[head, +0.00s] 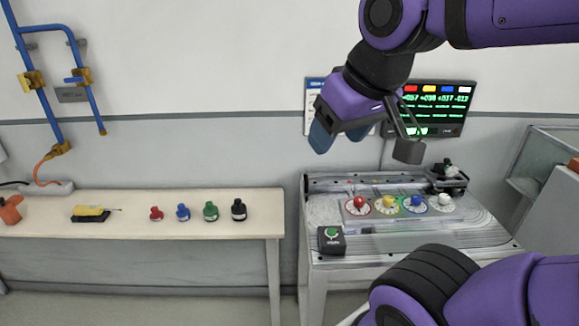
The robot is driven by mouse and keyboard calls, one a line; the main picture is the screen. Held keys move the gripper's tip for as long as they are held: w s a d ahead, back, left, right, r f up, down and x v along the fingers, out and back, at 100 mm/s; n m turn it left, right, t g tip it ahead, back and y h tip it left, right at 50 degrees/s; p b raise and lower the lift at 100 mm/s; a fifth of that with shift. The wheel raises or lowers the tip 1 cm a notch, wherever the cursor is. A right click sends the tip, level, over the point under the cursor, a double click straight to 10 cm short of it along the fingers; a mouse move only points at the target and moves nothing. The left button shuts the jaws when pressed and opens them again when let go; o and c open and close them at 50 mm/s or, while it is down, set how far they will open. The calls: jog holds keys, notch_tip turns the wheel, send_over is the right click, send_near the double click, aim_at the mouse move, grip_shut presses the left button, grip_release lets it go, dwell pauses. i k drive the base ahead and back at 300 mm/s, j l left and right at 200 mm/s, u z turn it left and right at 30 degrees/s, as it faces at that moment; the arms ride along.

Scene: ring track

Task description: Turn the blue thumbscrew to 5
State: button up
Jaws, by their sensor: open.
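The blue thumbscrew (416,200) stands on a round white dial in a row on the machine table at right, between the yellow thumbscrew (389,201) and the white thumbscrew (444,198). The red thumbscrew (359,203) is at the row's left end. Dial marks are too small to read. My gripper (366,143) is open and empty, above and left of the blue thumbscrew, clear of it. A dark screen (437,108) behind has red, yellow, blue and white blocks over green numbers; the one under blue looks like +017. My arm covers its left edge.
A black box with a green button (331,239) sits at the machine table's (480,238) front left corner. A dark device (447,178) stands behind the white thumbscrew. The left table (150,225) holds several small coloured bottles. A gap separates the tables.

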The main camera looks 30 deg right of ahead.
aim_at(416, 200)
jog(key=z, duration=1.4)
